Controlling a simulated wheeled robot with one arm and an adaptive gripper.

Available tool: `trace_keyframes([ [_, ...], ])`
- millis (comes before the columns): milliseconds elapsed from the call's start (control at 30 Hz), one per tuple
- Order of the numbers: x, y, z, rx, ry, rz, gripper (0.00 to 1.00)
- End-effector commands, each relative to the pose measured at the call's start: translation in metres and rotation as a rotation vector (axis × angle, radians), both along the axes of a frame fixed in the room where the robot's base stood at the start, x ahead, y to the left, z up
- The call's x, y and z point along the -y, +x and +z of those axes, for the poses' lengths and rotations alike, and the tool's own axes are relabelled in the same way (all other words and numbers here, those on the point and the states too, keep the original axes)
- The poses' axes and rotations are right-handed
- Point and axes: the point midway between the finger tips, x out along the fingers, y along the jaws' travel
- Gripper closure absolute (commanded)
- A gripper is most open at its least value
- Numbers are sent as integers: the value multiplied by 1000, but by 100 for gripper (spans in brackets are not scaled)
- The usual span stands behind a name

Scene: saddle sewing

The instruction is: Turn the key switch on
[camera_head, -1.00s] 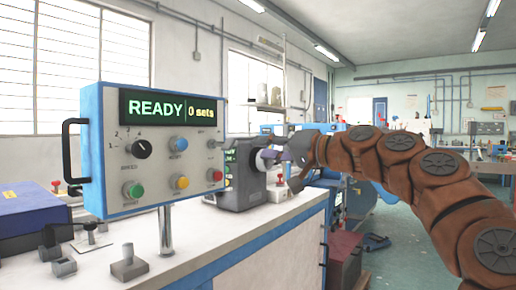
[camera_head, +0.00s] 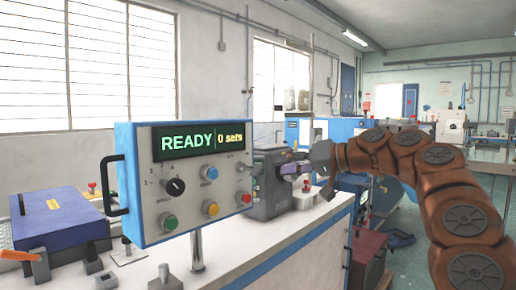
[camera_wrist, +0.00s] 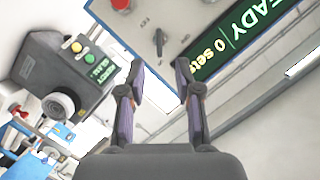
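The control panel (camera_head: 150,210) is a grey box with blue edges; its display (camera_head: 200,142) reads "READY | 0 sets". The key switch (camera_head: 243,168) is small at the panel's right side, above the red button (camera_head: 246,197). In the wrist view the key switch (camera_wrist: 158,38) is a small dark piece beside a "KEY" label, ahead of the fingertips. My gripper (camera_head: 287,168) is right of the panel, apart from it. In the wrist view my gripper (camera_wrist: 160,65) has its two purple-grey fingers spread, with nothing between them. The key's exact angle is hard to tell.
The panel also carries a black selector knob (camera_head: 175,187) and blue, yellow and green buttons. A dark grey machine (camera_head: 268,190) stands behind on the white bench (camera_head: 270,238). A blue box (camera_head: 60,220) lies left. The floor to the right is partly clear.

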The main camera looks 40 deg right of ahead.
Motion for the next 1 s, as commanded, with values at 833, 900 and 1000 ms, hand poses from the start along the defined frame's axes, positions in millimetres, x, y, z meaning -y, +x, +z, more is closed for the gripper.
trace_keyframes([
  [833,-28,57,-17,-58,-19,55,67],
  [900,-31,64,-19,-57,-19,53,67],
  [1000,-34,71,-21,-55,-19,51,67],
])
